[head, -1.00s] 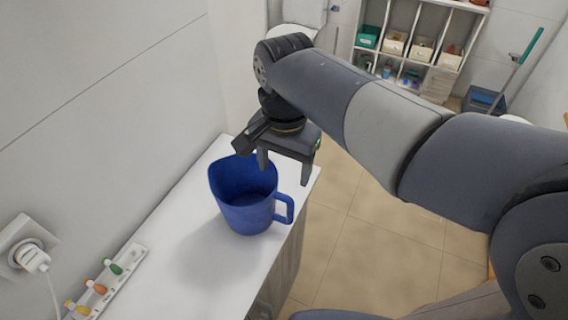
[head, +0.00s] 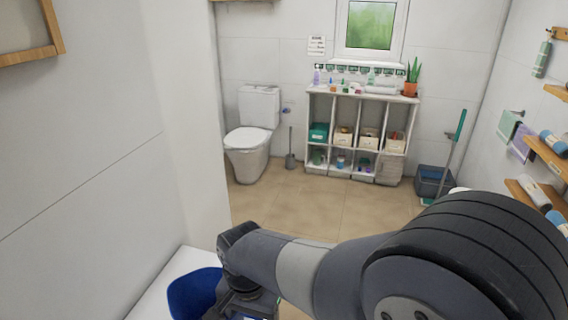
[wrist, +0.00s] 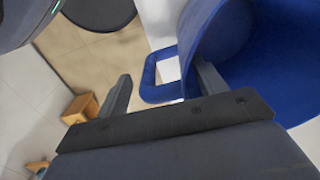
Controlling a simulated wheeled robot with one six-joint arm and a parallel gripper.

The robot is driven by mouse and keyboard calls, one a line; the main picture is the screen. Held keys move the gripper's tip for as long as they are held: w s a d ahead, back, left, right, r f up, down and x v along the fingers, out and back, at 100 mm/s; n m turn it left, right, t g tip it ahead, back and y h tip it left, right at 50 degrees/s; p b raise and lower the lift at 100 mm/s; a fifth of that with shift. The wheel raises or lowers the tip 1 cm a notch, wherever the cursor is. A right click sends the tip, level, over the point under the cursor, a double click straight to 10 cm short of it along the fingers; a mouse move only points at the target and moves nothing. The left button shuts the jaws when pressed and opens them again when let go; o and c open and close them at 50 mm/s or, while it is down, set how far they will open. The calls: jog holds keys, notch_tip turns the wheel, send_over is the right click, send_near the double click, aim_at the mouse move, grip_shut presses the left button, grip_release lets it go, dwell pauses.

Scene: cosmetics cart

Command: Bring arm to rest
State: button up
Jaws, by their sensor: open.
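A blue mug (head: 192,292) stands on the white counter (head: 150,300) at the bottom of the head view, partly cut off by the frame and partly hidden by my arm. In the wrist view the blue mug (wrist: 285,65) fills the upper right, with its handle (wrist: 158,78) near the middle. My gripper (wrist: 163,72) is open. Its two fingers stand on either side of the handle in the picture, and the right one overlaps the mug's wall. I cannot tell whether either finger touches the mug. In the head view my gripper is mostly below the frame edge.
A wall (head: 195,120) rises close on the left. Open tiled floor (head: 300,210) lies beyond my arm. A toilet (head: 250,135), a shelf unit (head: 360,100) with boxes, and a blue bin (head: 432,182) stand at the back. Wall shelves (head: 545,155) are at the right.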

notch_tip(320, 180, up, 5)
dwell(0.3)
